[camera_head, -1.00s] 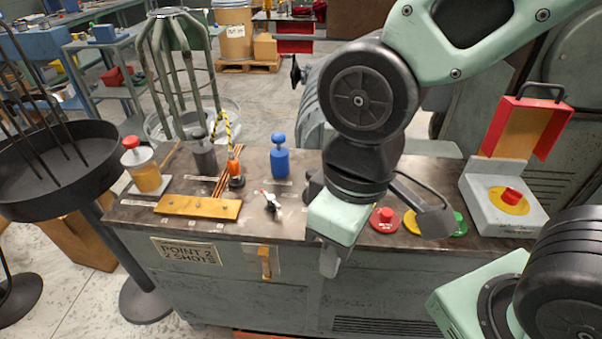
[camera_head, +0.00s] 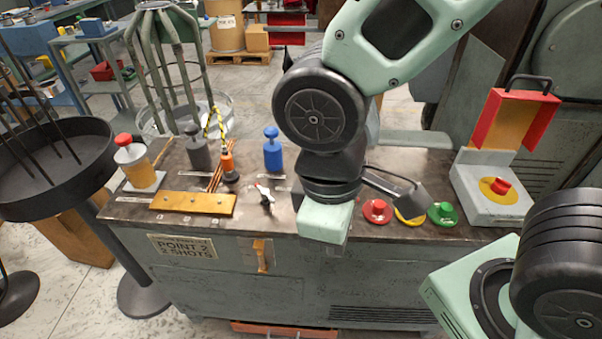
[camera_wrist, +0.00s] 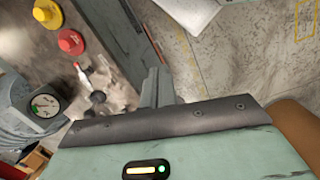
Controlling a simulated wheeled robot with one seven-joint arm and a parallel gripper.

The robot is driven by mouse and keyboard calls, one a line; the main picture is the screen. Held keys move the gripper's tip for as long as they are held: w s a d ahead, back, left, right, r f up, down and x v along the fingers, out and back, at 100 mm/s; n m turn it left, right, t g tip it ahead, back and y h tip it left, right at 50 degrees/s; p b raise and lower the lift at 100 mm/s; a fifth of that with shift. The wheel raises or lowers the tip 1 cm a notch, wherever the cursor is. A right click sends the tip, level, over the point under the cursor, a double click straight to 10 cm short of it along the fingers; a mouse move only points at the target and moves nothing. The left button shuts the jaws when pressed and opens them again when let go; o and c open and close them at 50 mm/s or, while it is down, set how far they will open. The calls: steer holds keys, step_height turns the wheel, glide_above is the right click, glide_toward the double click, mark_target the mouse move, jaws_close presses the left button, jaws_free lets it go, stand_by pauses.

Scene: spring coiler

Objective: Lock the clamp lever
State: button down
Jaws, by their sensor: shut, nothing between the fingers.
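A small lever (camera_head: 265,196) with a pale arm and a red tip stands on the bench top, right of the yellow-orange bar (camera_head: 193,203); I take it for the clamp lever. In the wrist view a small pale and red lever (camera_wrist: 82,74) lies beyond and left of my fingers, beside the red button. My gripper (camera_wrist: 155,86) is shut and empty, apart from the lever. In the head view its pale green housing hangs over the bench's front edge, right of the lever, and its fingers are hidden. I cannot tell whether the lever is locked.
Red (camera_head: 376,211), yellow (camera_head: 410,216) and green (camera_head: 441,213) buttons lie right of my gripper. A blue bottle (camera_head: 272,150) and an orange-topped tool (camera_head: 229,165) stand behind the lever. An orange handle (camera_head: 262,256) is on the bench front.

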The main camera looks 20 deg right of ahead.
steer(key=w+a+f+n+t+h+p, duration=0.2)
steer(key=w+f+n+t+h+p, duration=0.1)
steer(key=n, duration=0.6)
steer(key=w+a+f+n+t+h+p, duration=0.3)
steer(key=w+n+t+p, duration=0.1)
steer(key=w+n+t, duration=0.3)
steer(key=n+t, duration=0.1)
steer(key=n, duration=0.1)
steer(key=shift+f+n+h+p, duration=0.25)
steer(key=shift+n+h+p, duration=0.05)
steer(key=shift+n+p, duration=0.1)
steer(key=shift+w+d, duration=0.1)
steer(key=w+r+b+x, duration=0.1)
steer(key=b+x, duration=0.4)
steer(key=x, duration=0.8)
steer(key=shift+d+r, duration=0.35)
steer(key=shift+r, duration=0.2)
